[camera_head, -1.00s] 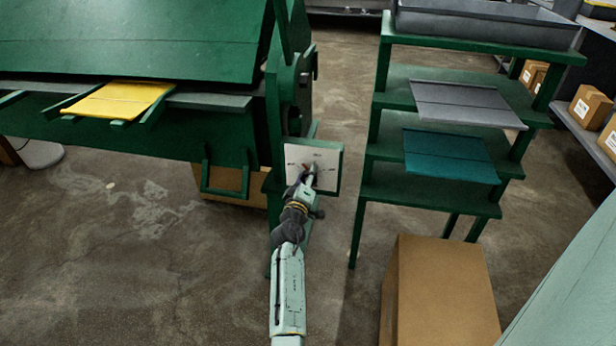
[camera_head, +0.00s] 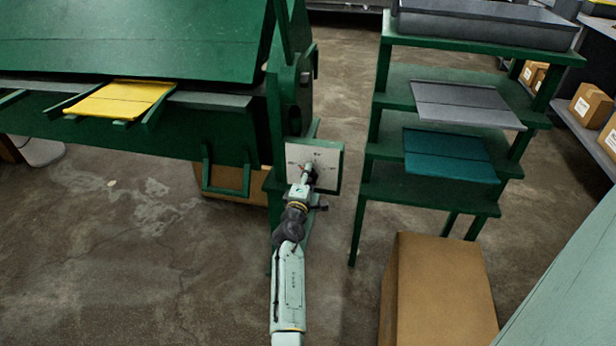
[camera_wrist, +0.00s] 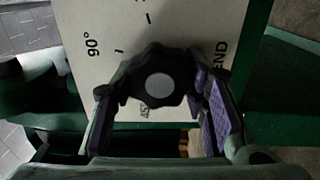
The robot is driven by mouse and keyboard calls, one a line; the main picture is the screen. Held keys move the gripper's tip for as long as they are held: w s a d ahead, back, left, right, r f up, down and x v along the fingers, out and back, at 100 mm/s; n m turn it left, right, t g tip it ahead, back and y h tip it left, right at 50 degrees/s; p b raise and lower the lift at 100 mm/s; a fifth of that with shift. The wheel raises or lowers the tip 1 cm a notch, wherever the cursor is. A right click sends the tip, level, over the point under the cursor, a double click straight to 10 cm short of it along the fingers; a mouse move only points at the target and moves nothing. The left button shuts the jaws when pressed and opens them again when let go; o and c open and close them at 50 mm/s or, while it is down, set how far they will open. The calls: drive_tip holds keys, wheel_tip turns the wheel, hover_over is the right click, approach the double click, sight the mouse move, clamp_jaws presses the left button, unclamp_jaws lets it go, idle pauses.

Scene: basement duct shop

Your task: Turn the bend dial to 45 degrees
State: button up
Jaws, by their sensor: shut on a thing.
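The bend dial is a black lobed knob with a grey cap (camera_wrist: 158,90), in front of a pale marked plate (camera_wrist: 190,30). The plate (camera_head: 326,156) also shows on the green machine's side in the head view. In the wrist view "90°" reads at left, a partly hidden "45" lies just below the knob and "BEND" is partly visible at right. My gripper (camera_wrist: 162,108) is shut on the knob, with purple finger pads on either side. In the head view my gripper (camera_head: 309,174) reaches the plate. I cannot tell which mark the knob points to.
The green bending machine (camera_head: 140,40) holds a yellow sheet (camera_head: 120,100) at left. A green stepped rack (camera_head: 440,190) with grey and teal sheets stands at right. A cardboard box (camera_head: 440,290) stands on the floor before it. Bare floor lies left of my arm.

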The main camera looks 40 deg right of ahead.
idle(0.3)
drive_tip(key=o, duration=1.1)
drive_tip(key=shift+s+a, duration=0.1)
drive_tip(key=v, duration=1.1)
drive_tip(key=shift+s+a, duration=0.3)
